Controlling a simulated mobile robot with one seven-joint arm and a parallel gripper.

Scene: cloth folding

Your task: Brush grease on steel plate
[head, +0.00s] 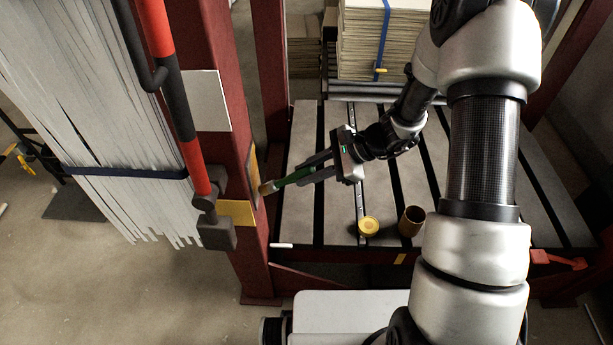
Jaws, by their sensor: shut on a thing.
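My gripper (318,169) is shut on a brush (292,179) with a green handle. The brush points left, and its tan bristle end (267,188) is close to the red post in the head view; I cannot tell whether they touch. Below is a grey steel plate (302,215) with dark slots, like a machine bed. The brush appears above its left edge. A brown, open-topped can (411,221) stands near the plate's front edge. A round yellow lid or tin (369,226) is left of it. I cannot see inside the can.
A red post (222,125) with a yellow plate (236,213) stands left of the bed. Strapped pale strips (110,130) hang beside it, with a red-and-black bar (172,75) in front. A strapped stack (372,40) sits behind. A white stick (281,245) lies at the front edge.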

